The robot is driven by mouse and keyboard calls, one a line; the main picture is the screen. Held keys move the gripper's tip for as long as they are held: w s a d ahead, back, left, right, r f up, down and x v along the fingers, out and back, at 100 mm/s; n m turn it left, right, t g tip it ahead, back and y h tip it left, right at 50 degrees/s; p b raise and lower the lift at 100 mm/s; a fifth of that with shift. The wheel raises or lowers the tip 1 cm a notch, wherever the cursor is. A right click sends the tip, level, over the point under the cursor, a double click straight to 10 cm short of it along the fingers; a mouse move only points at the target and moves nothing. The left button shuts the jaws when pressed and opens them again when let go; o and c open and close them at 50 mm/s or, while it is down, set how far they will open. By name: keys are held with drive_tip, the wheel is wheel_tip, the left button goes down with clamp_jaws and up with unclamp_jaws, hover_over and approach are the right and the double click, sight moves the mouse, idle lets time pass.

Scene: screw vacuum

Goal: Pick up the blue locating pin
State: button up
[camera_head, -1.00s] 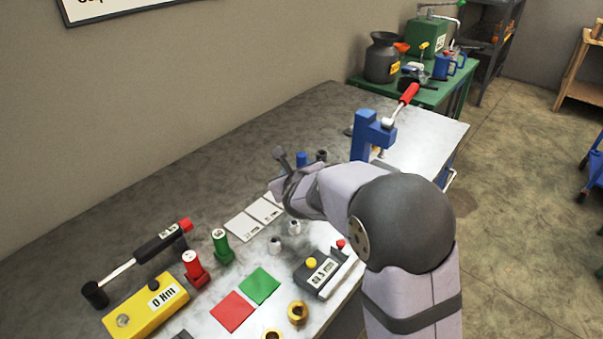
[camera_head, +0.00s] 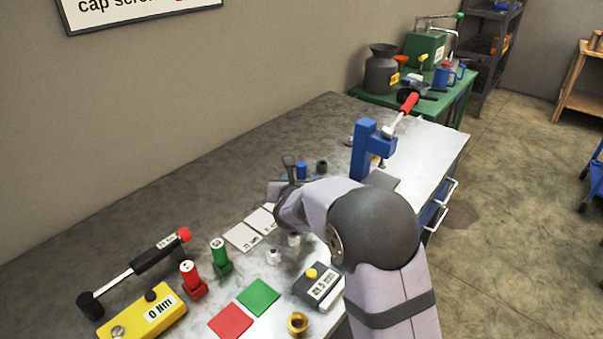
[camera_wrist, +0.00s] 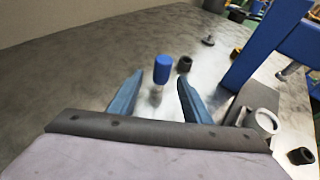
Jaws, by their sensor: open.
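The blue locating pin (camera_wrist: 162,70) stands upright on the bench in the wrist view, with a blue top and a paler lower part. It lies beyond my open fingertips and roughly between them in the picture. In the head view the blue pin (camera_head: 302,170) shows just to the right of my gripper, its lower part hard to see. My gripper (camera_wrist: 154,84) is open and empty, with two blue-grey fingers spread apart. In the head view my gripper (camera_head: 289,163) points toward the back of the bench and is partly hidden by my wrist.
A dark cylinder (camera_wrist: 184,64) stands close right of the pin. A blue press (camera_head: 361,150) rises farther right. Pale cylinders (camera_head: 293,239), white cards (camera_head: 242,237) and a grey gauge box (camera_head: 317,288) lie nearer. The bench left of the pin is clear.

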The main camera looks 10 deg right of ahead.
sight(301, 175)
drive_tip(key=shift+p+x, duration=0.95)
drive_tip(key=shift+x, duration=1.65)
drive_tip(key=shift+d, duration=0.1)
drive_tip(key=shift+r, duration=0.1)
clamp_jaws()
